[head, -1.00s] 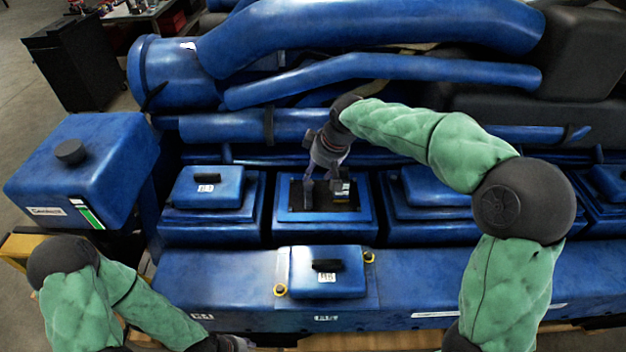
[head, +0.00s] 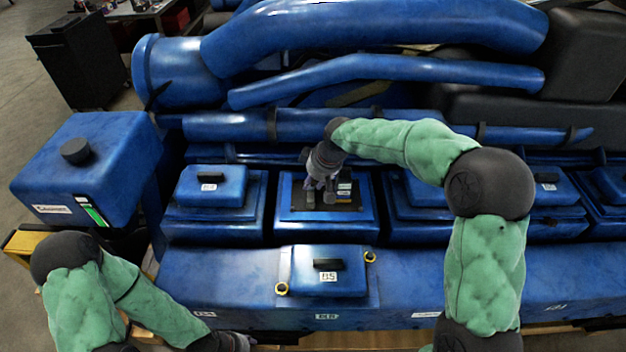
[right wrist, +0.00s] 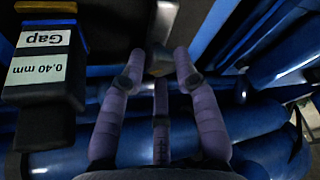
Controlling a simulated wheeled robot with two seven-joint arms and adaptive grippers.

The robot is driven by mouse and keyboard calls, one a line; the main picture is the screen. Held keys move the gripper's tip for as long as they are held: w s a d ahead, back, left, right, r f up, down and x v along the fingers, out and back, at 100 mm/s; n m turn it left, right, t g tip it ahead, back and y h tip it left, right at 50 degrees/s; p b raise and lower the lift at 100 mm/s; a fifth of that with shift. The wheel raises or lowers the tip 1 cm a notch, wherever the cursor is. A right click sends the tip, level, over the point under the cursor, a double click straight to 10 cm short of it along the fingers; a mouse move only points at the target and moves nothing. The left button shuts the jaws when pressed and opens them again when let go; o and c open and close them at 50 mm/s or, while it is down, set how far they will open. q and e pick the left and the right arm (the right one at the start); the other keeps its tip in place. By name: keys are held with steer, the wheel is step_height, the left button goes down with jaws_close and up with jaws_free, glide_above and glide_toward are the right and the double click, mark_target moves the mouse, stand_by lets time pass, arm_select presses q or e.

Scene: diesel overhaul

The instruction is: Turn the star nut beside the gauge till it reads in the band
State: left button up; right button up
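In the right wrist view, a dark block with white labels reading "Gap" (right wrist: 44,39) and "0.40 mm" (right wrist: 37,71), upside down, stands left of my fingers and looks like the gauge. My right gripper (head: 320,194) points down into that box, left of the block. Its purple fingers (right wrist: 158,80) are spread. A blurred grey-brown piece (right wrist: 158,61) lies beyond the fingertips; I cannot tell whether it is the star nut. My left gripper (head: 236,342) is partly cut off at the bottom edge.
Closed blue covers flank the open box (head: 284,218), and a loose-looking cover (head: 327,278) sits in front. Large blue pipes (head: 380,72) run behind. A blue tank (head: 85,168) with a green strip stands at left.

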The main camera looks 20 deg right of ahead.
steer(key=shift+a+m+t+b, duration=0.15)
steer(key=shift+m+t+b, duration=0.15)
steer(key=shift+m+b, duration=0.45)
jaws_close()
steer(key=o, duration=0.8)
jaws_free()
steer(key=shift+o, duration=1.1)
steer(key=shift+w+a, duration=0.1)
steer(key=shift+r, duration=0.1)
steer(key=shift+r, duration=0.3)
steer(key=v, duration=1.1)
steer(key=shift+r, duration=0.2)
steer(key=shift+a, duration=0.15)
